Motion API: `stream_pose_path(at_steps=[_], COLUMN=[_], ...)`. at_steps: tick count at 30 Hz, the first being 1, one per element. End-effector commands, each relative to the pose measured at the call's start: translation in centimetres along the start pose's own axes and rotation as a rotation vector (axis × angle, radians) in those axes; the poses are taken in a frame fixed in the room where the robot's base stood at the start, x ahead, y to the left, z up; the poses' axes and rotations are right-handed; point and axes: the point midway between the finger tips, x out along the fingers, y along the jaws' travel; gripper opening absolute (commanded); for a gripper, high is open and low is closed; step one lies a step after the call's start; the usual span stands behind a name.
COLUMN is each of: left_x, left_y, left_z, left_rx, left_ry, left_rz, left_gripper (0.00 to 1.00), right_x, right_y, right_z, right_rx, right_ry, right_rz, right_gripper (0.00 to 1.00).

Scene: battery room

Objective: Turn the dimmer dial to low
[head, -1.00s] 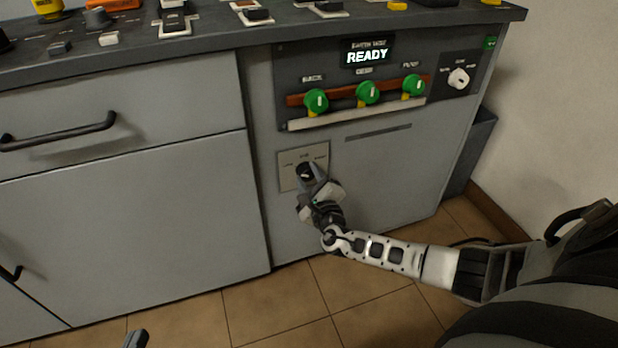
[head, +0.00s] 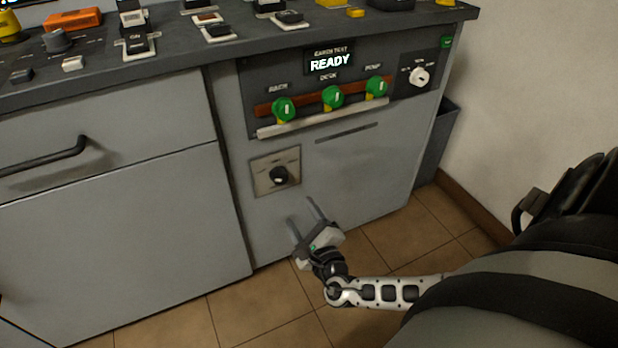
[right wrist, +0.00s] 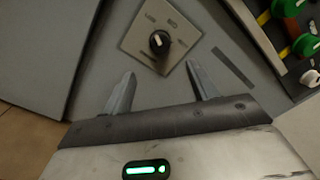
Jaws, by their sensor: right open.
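A black round dial (head: 279,175) with a white mark sits on a square beige plate (head: 262,184) low on the grey cabinet front. In the right wrist view the dial (right wrist: 159,42) is unobstructed, and its white mark points up and left, roughly toward the leftmost of the small labels on the plate. The labels are too small to read. My right gripper (head: 302,209) is open and empty, below and right of the dial in the head view and clear of it. In the right wrist view its fingers (right wrist: 160,72) stand apart, with the dial beyond them. My left gripper is out of view.
Above is a panel with several green knobs (head: 333,97), a "READY" display (head: 330,63) and a small white knob (head: 419,76). A pale rail (head: 325,119) sticks out under the green knobs. A drawer handle (head: 45,157) is at left. Floor in front is clear.

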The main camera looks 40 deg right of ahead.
Motion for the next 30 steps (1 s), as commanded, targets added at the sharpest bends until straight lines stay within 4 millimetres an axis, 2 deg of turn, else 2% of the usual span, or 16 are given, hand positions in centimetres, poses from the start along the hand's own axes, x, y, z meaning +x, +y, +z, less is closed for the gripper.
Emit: stream_pose_path(at_steps=[3, 9, 25, 30], left_x=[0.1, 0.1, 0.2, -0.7], left_y=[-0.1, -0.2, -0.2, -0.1], left_z=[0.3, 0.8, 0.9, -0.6], left_rx=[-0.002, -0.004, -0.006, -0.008], left_ry=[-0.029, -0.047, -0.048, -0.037], left_rz=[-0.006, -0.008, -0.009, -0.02], left_gripper=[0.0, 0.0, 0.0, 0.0], right_x=[-2.1, -3.6, -3.7, -3.6], right_y=[-0.1, 0.0, 0.0, -1.1], right_z=[0.0, 0.0, 0.0, 0.9], right_rx=[-0.001, 0.0, 0.0, 0.0], right_ry=[0.001, 0.0, 0.0, -0.001], right_rz=[0.002, 0.0, 0.0, -0.001], right_gripper=[0.59, 0.59, 0.59, 0.59])
